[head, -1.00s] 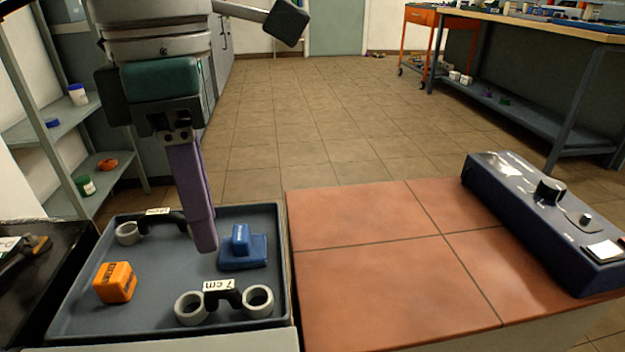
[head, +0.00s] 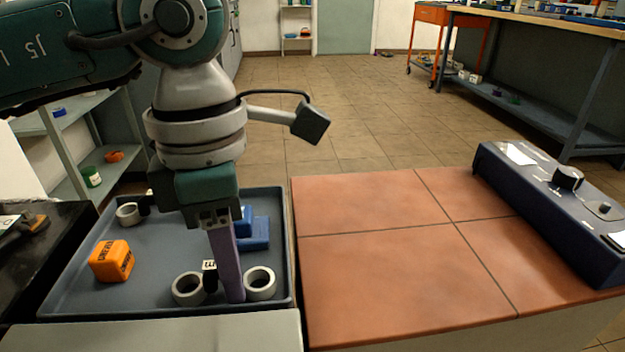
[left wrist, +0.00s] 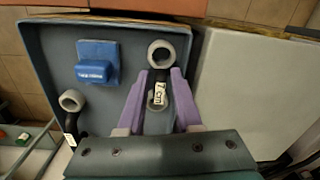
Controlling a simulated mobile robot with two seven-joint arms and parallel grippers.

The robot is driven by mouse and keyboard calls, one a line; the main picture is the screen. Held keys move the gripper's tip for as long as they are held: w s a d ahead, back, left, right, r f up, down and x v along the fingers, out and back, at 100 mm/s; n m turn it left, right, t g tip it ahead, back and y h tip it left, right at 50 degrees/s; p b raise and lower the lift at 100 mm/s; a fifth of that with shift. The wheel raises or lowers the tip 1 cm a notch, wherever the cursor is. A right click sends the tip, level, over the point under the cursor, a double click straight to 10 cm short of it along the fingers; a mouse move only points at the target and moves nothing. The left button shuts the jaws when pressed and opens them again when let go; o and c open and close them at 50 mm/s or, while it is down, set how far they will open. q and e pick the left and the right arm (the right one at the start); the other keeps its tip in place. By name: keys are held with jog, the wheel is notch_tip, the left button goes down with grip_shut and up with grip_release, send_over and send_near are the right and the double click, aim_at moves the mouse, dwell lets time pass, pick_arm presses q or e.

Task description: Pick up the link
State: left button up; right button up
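The near link, two grey rings joined by a black bar with a "7 cm" label, lies in the tray; its right ring (head: 260,284) shows in the head view, the bar mostly hidden by my finger. My left gripper (head: 235,298) points down over this link. In the left wrist view its purple fingers stand apart, one on each side of the labelled bar (left wrist: 161,90), with visible gaps; contact cannot be told. A second link (head: 128,214) lies at the tray's back left, partly hidden by my arm. My right gripper is not in view.
The grey-blue tray (head: 75,283) also holds an orange block (head: 111,261) at left and a blue block piece (head: 254,236) behind the gripper. Right of it is a clear tiled top (head: 380,250) with a dark blue control box (head: 545,210) at its far right.

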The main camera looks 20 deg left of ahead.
pick_arm(q)
grip_shut()
dwell(0.5)
